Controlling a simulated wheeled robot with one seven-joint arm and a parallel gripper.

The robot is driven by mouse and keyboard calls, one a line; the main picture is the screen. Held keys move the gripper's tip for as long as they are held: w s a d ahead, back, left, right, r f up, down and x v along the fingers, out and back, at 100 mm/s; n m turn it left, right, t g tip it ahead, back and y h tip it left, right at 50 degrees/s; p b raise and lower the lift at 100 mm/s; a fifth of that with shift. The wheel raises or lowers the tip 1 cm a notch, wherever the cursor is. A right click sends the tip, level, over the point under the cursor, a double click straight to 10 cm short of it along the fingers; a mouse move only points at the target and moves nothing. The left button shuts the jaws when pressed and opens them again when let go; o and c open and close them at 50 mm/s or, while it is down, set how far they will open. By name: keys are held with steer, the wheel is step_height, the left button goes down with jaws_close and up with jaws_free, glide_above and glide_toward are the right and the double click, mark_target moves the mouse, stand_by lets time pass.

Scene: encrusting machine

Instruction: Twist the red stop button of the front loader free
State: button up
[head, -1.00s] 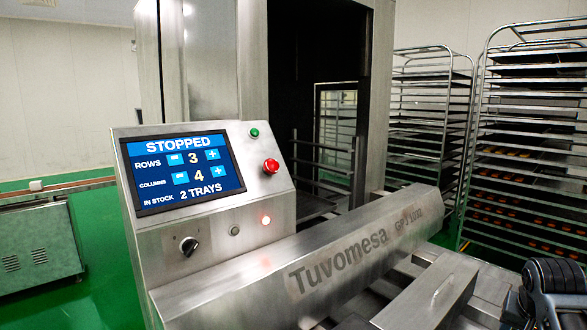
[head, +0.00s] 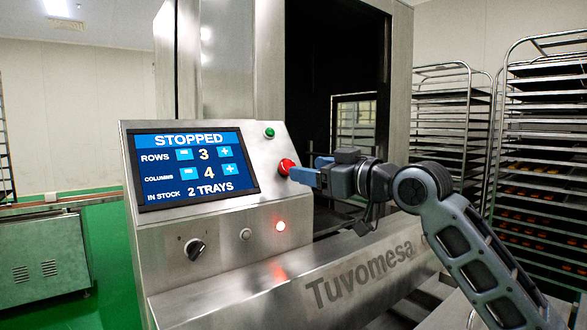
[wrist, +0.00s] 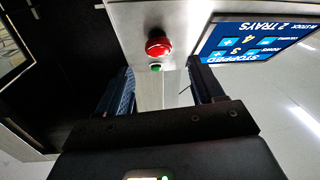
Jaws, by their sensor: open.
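The red stop button (head: 286,166) sticks out at the right side of the front loader's sloped metal panel (head: 262,155). My gripper (head: 306,169) is just right of the button in the head view, its blue fingers pointing at it. In the wrist view the red button (wrist: 158,44) lies ahead of the two fingertips (wrist: 160,68), roughly centred between them. The jaws are open with nothing held. In the head view the fingertips look very close to the button; I cannot tell whether they touch it.
The screen (head: 195,168) reads STOPPED, rows 3, columns 4, in stock 2 trays. A green button (head: 269,132) sits just above the red one. A lit lamp (head: 281,226) and a black knob (head: 195,249) are lower. Tray racks (head: 540,150) stand at the right.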

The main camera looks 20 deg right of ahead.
steer(key=x, duration=0.5)
steer(key=shift+w+a+p, duration=0.1)
steer(key=shift+w+p, duration=0.25)
steer(key=shift+c, duration=0.2)
